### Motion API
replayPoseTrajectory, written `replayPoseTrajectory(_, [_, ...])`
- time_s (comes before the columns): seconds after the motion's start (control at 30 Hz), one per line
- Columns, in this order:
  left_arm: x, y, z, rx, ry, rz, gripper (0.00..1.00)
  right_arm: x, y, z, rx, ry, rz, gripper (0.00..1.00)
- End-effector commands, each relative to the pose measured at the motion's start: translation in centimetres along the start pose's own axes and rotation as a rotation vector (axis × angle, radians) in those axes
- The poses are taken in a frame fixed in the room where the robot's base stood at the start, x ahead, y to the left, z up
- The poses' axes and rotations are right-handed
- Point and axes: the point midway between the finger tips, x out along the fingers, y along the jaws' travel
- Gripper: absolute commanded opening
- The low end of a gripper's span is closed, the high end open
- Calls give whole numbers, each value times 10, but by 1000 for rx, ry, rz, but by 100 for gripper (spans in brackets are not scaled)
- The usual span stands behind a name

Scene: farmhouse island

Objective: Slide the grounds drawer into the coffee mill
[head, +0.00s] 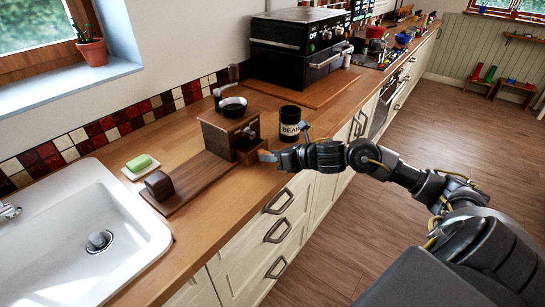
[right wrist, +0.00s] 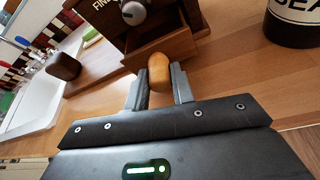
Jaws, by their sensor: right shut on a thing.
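The wooden coffee mill (head: 220,138) stands upright on the counter, with a dark bowl and crank on top; its lower front also shows in the right wrist view (right wrist: 112,18). The grounds drawer (head: 248,154) sticks out of the mill's front opening, its rear end hidden inside the mill. In the right wrist view the drawer (right wrist: 140,57) is lined up with the opening. My right gripper (head: 268,156) is shut on the drawer's round wooden knob (right wrist: 172,66), with one finger on each side. My left gripper is not in view.
A black bean canister (head: 290,122) stands close to the right of the mill. A dark wooden block (head: 158,186) sits on the board (head: 200,182) to the left. A black oven (head: 298,50) stands behind.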

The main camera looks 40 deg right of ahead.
Motion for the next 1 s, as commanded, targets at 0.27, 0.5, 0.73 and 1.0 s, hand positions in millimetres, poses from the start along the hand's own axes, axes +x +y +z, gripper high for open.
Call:
replayPoseTrajectory(0.27, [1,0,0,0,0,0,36,5,0,3,-1,-2,0,0])
replayPoseTrajectory(0.5, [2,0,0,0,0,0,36,10,1,5,-1,-2,1,0])
replayPoseTrajectory(0.73, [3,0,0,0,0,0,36,14,0,7,0,-2,0,0])
replayPoseTrajectory(1.0, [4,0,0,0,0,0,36,19,0,9,-1,-2,0,0])
